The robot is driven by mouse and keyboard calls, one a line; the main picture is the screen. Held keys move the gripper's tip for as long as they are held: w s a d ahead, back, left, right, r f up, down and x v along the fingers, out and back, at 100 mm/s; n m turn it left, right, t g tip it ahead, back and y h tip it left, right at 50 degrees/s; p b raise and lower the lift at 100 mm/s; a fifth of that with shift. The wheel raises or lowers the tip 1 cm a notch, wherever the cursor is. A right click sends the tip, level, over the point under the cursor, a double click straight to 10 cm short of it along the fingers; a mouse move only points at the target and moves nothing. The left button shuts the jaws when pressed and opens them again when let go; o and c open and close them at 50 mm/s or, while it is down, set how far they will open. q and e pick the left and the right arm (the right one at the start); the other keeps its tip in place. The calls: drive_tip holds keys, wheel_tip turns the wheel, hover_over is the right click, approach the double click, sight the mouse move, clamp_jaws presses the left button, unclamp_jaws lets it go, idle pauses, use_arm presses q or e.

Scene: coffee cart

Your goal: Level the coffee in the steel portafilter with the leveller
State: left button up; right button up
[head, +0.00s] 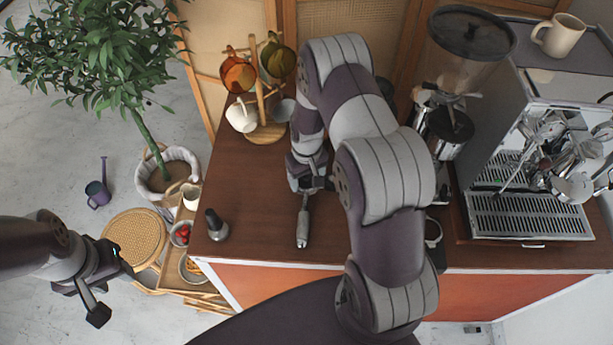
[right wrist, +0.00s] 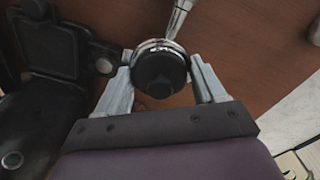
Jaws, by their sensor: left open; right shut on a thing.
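The steel portafilter (head: 303,228) lies on the brown counter with its handle toward the front edge; my right arm hides its basket in the head view. Its handle (right wrist: 179,17) runs up and away in the right wrist view. The leveller (right wrist: 160,75), round with a black top, is between the fingers of my right gripper (right wrist: 162,88), which is shut on it. The leveller is over the portafilter's head; I cannot tell whether it touches the coffee, which is hidden. My right gripper (head: 309,185) is mostly covered in the head view. My left gripper (head: 112,288) is open and empty, off the counter's left side.
A black-handled tamper (head: 216,226) stands on the counter's left front. A mug tree (head: 264,130) is behind it. The grinder (head: 470,40) and the espresso machine (head: 530,205) are to the right. A stool (head: 135,238) and a potted plant (head: 168,175) are at the left.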

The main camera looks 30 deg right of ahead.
drive_tip(key=shift+w+r+p, duration=0.1)
drive_tip(key=shift+r+p, duration=0.35)
drive_tip(key=shift+r, duration=0.05)
drive_tip(key=shift+r+p, duration=2.75)
drive_tip(key=shift+r, duration=0.85)
drive_tip(key=shift+f, duration=0.1)
